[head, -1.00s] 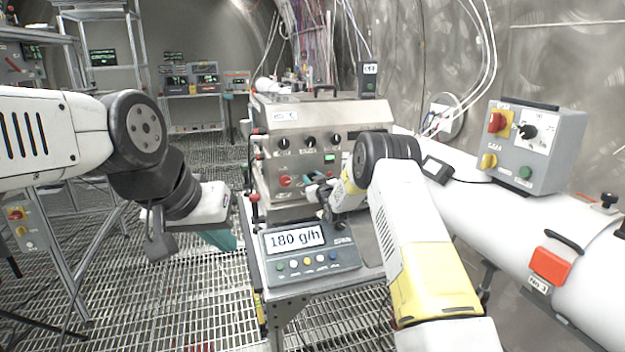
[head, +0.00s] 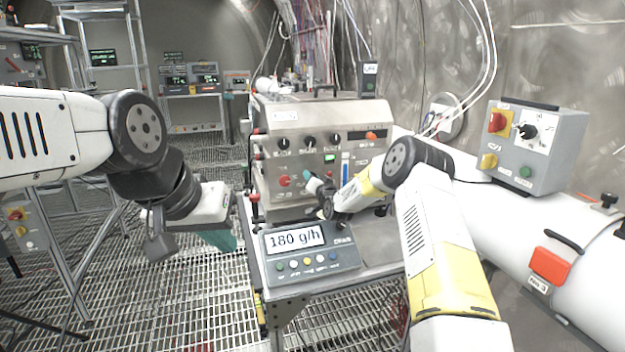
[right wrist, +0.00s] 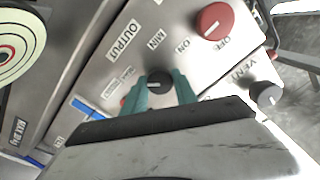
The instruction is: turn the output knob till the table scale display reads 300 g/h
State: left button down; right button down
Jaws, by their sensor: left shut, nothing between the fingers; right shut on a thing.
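The table scale (head: 312,262) stands on the bench in front of the steel machine. Its display (head: 296,237) reads 180 g/h. In the right wrist view, the output knob (right wrist: 158,84) is black, with a light pointer line, near the OUTPUT and MIN labels. The teal fingers of my right gripper (right wrist: 160,92) are shut on it from both sides. In the head view my right gripper (head: 314,186) is at the machine's lower front and hides the knob. My left gripper (head: 222,240) is shut and empty, left of the scale and well away from the machine.
A red knob (right wrist: 214,20) and another black knob (right wrist: 265,94) sit close to the output knob. The machine (head: 292,120) carries several other knobs. A grey control box (head: 535,148) stands on the white pipe at right. Grating floor is open at left.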

jog(key=shift+m, duration=1.2)
jog(key=c, duration=1)
grip_release()
jog(key=shift+o, duration=0.2)
jog(key=v, duration=0.7)
jog(key=shift+s+d, duration=0.15)
jog(key=shift+s, duration=0.2)
